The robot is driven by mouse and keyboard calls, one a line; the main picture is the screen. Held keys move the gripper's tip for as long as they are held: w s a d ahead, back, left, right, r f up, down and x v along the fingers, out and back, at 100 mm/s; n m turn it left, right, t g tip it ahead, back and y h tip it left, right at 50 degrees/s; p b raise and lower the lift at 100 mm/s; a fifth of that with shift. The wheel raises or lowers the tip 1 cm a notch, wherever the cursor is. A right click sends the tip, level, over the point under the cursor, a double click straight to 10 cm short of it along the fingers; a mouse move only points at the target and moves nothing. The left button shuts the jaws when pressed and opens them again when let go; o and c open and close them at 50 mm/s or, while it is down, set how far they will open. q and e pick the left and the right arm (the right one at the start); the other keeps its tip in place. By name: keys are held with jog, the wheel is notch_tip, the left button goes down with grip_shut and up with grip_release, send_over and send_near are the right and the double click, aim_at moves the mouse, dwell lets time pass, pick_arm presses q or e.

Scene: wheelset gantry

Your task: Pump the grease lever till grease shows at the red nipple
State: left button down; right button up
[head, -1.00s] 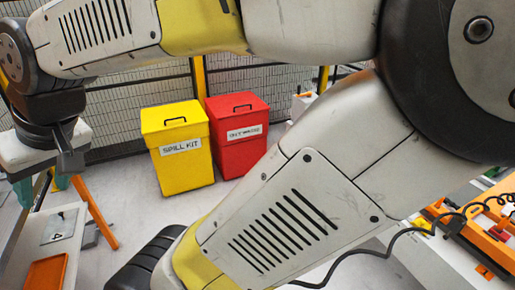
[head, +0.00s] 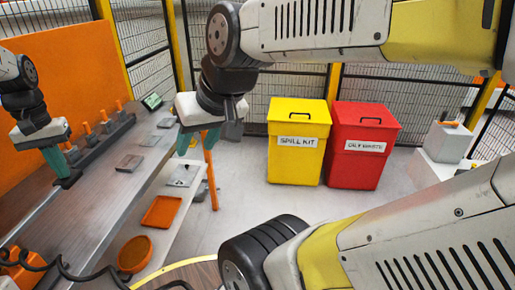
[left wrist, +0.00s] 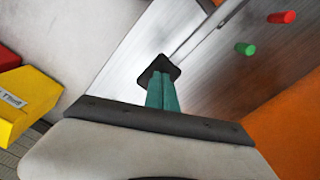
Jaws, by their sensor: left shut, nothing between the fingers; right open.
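My left gripper (head: 64,178) is at the far left of the head view, above the metal bench. Its teal fingers are shut and empty. They also show in the left wrist view (left wrist: 160,85), pointing toward the metal surface. A small red peg (left wrist: 282,17) and a green peg (left wrist: 245,48) lie beyond the fingers there, apart from them; I cannot tell whether the red one is the nipple. My right gripper (head: 198,142) is open and empty, right of the bench. I cannot make out the grease lever or any grease.
The metal bench (head: 95,205) carries a dark rack (head: 103,143) with several orange handles. An orange tray (head: 162,212) and a round orange dish (head: 135,254) are beside it. A yellow spill kit bin (head: 297,160) and red oily waste bin (head: 362,165) stand behind clear floor.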

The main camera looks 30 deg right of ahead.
pick_arm(q)
notch_tip(320, 180, up, 7)
dwell(0.6)
jog(key=shift+r, duration=0.1)
dwell(0.3)
